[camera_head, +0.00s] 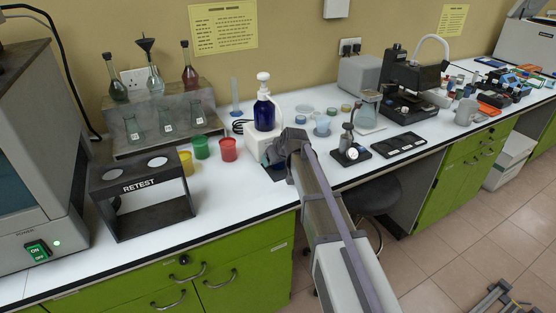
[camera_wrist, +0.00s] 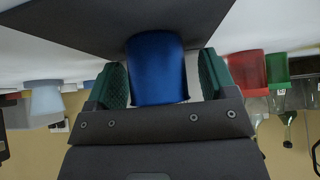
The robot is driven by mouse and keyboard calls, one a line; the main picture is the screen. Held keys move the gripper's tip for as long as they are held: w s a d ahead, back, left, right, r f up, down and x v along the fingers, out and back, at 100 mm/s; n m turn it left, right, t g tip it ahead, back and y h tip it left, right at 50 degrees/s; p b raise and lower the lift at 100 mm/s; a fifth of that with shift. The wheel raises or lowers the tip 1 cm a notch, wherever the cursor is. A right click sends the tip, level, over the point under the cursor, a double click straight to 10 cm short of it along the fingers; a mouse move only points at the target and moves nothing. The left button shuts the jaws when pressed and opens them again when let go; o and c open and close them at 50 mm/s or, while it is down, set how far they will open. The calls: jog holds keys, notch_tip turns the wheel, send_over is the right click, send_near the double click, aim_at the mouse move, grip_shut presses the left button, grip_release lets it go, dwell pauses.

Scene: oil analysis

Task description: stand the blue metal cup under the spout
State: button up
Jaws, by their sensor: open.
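The blue cup (camera_wrist: 157,70) stands between the two green-padded fingers of my gripper (camera_wrist: 160,85) in the wrist view, which is upside down. The jaws are open, with a visible gap at the cup's right side; contact on the left cannot be told. The cup's base meets a dark flat plate (camera_wrist: 75,22). In the head view my gripper (camera_head: 286,150) is low at the counter, in front of a white unit (camera_head: 254,143) below a dark blue bottle (camera_head: 264,112) with a white pump top. My gripper and arm hide the cup there. I cannot make out the spout clearly.
Red (camera_head: 228,150), green (camera_head: 201,147) and yellow (camera_head: 185,161) cups stand left of my gripper, near the black RETEST rack (camera_head: 145,220). A pale blue cup (camera_head: 322,126) and a small stand (camera_head: 350,150) are to the right. Bare counter lies in front of the coloured cups.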

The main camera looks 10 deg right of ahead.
jog(key=c, duration=1)
jog(key=o, duration=1)
jog(key=shift+r, duration=0.1)
jog(key=p+v, duration=0.8)
jog(key=v, duration=0.2)
jog(key=shift+s+r, duration=0.25)
jog(key=shift+d, duration=0.1)
